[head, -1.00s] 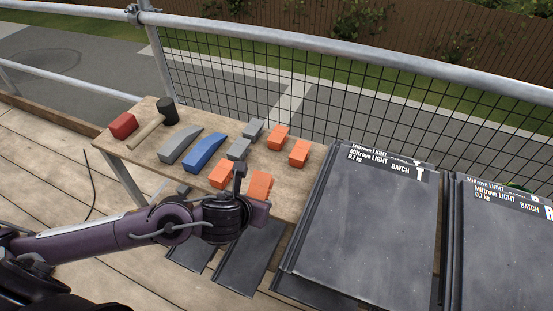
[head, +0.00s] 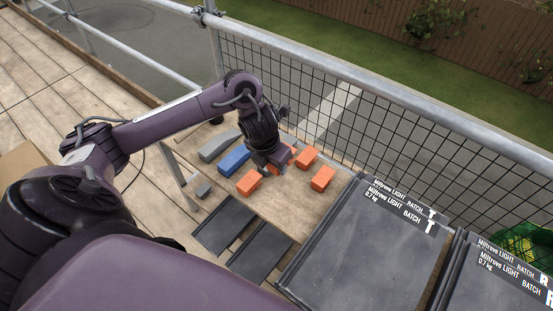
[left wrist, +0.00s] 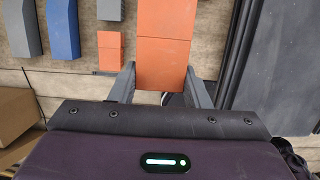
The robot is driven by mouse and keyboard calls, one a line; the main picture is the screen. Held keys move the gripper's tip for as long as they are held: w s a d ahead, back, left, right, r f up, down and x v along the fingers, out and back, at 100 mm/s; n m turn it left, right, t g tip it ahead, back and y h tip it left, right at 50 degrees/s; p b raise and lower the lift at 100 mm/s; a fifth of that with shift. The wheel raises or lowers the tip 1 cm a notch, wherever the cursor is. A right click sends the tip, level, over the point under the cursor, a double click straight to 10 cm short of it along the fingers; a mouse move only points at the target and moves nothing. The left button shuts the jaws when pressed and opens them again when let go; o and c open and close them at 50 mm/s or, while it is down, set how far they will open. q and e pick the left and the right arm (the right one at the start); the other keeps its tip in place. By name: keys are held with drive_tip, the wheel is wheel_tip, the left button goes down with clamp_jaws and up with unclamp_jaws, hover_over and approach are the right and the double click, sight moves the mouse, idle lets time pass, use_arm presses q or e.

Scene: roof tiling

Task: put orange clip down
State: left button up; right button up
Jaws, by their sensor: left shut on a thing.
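My left gripper (head: 272,168) is low over the wooden table, shut on an orange clip; my wrist hides most of that clip in the head view. In the left wrist view the orange clip (left wrist: 164,50) sits between the two fingers (left wrist: 161,88). I cannot tell whether it touches the tabletop. Three other orange clips lie on the table: one (head: 248,182) in front of the gripper, and two (head: 306,158) (head: 322,179) to its right. My right gripper is not in view.
A grey wedge (head: 219,145) and a blue wedge (head: 234,160) lie left of the gripper. A grey clip shows in the left wrist view (left wrist: 110,9). Dark tile stacks (head: 370,245) (head: 500,275) stand at right. The tabletop (head: 285,200) is bare at front right. Mesh railing runs behind.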

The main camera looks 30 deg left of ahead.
use_arm(q)
drive_tip(key=s+b+x, duration=0.1)
drive_tip(key=x, duration=0.3)
drive_tip(key=s+b+x, duration=0.1)
drive_tip(key=x, duration=0.3)
drive_tip(key=s+b+x, duration=0.1)
drive_tip(key=x, duration=0.3)
drive_tip(key=shift+a+f, duration=0.1)
drive_tip(key=shift+f, duration=0.55)
drive_tip(key=x, duration=0.2)
drive_tip(key=s+x, duration=0.1)
drive_tip(key=x, duration=0.2)
drive_tip(key=shift+f, duration=0.1)
drive_tip(key=o, duration=1.4)
